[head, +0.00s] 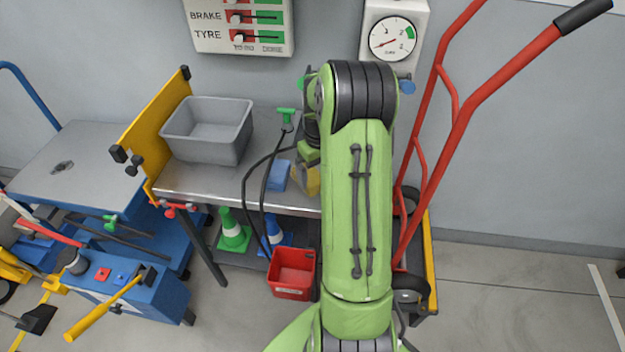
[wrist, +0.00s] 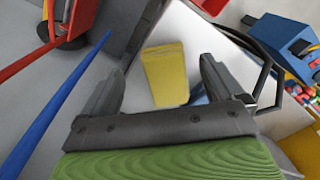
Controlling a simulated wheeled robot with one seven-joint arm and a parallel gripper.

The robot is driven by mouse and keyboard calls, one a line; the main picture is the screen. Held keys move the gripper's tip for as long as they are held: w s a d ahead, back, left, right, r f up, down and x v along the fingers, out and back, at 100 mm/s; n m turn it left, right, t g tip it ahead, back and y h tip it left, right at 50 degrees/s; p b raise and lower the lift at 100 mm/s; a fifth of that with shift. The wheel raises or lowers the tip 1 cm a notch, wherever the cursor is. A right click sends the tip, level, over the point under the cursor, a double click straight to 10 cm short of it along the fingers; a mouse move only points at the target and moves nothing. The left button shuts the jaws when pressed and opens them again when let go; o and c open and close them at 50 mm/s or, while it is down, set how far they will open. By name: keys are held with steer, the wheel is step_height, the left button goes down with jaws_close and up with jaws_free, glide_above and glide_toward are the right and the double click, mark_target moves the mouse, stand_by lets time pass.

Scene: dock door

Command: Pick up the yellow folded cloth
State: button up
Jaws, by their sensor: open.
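The yellow folded cloth (wrist: 166,75) lies on the metal bench top (head: 235,183) and shows between my gripper's fingers in the wrist view. In the head view only a dull yellow part of it (head: 312,183) shows beside my arm, which hides the rest. My gripper (wrist: 162,67) is open, with one finger on each side of the cloth in the picture. I see no contact; the gap between fingers and cloth is hard to judge. In the head view my arm hides most of the gripper.
A blue block-like item (head: 277,175) lies just left of the cloth. A grey bin (head: 207,130) stands further left, by a yellow upright panel (head: 158,125). A black cable hangs over the bench front. A red hand truck (head: 455,130) stands close on the right.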

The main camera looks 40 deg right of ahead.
mark_target(318, 183)
step_height(318, 183, down, 4)
steer(key=shift+a+f+b, duration=0.1)
steer(key=shift+f+b, duration=0.1)
steer(key=shift+b, duration=0.5)
steer(key=shift+r, duration=0.1)
steer(key=c, duration=1.2)
step_height(318, 183, up, 10)
steer(key=p, duration=0.3)
